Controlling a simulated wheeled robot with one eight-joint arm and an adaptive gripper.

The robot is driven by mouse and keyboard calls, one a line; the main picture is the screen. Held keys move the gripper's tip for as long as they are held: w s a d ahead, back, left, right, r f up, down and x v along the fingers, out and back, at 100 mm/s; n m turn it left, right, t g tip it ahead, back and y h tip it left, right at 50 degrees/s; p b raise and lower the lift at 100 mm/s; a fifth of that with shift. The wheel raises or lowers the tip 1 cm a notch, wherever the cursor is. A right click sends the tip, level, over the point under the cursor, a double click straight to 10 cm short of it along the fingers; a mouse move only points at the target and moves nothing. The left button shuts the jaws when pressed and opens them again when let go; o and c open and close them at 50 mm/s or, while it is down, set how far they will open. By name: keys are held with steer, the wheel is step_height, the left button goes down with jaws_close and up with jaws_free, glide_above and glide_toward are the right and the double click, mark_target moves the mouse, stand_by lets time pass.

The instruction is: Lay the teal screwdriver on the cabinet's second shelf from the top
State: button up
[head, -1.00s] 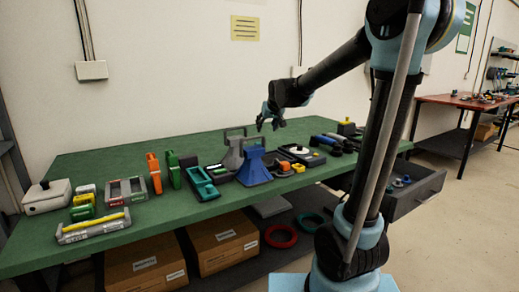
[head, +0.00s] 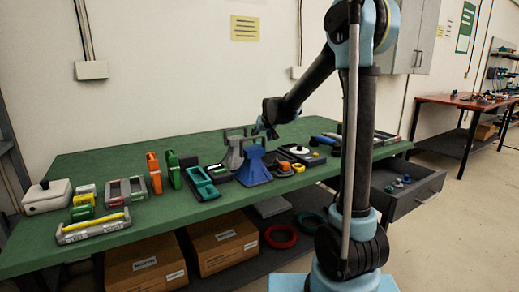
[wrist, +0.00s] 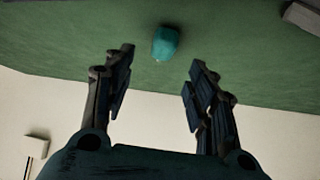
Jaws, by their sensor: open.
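A small teal object (wrist: 165,42) shows in the wrist view against the green tabletop, ahead of and between my fingers. It looks like a rounded handle end, perhaps the teal screwdriver; its full shape does not show. I cannot pick out the screwdriver in the head view. My gripper (head: 262,130) is above the back part of the bench, near the grey and blue stands. In the wrist view my gripper (wrist: 157,85) is open and empty, apart from the teal object. A grey cabinet (head: 412,38) hangs on the wall at right, partly behind my arm; its shelves do not show.
The green bench (head: 110,160) carries a blue stand (head: 253,168), a grey stand (head: 233,155), a teal tray (head: 201,183) and several tools. An open drawer (head: 412,197) juts out at right. Cardboard boxes (head: 223,240) stand below. The bench's back left is clear.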

mark_target(258, 143)
steer(key=shift+x, duration=3.35)
steer(key=shift+c, duration=0.3)
jaws_close()
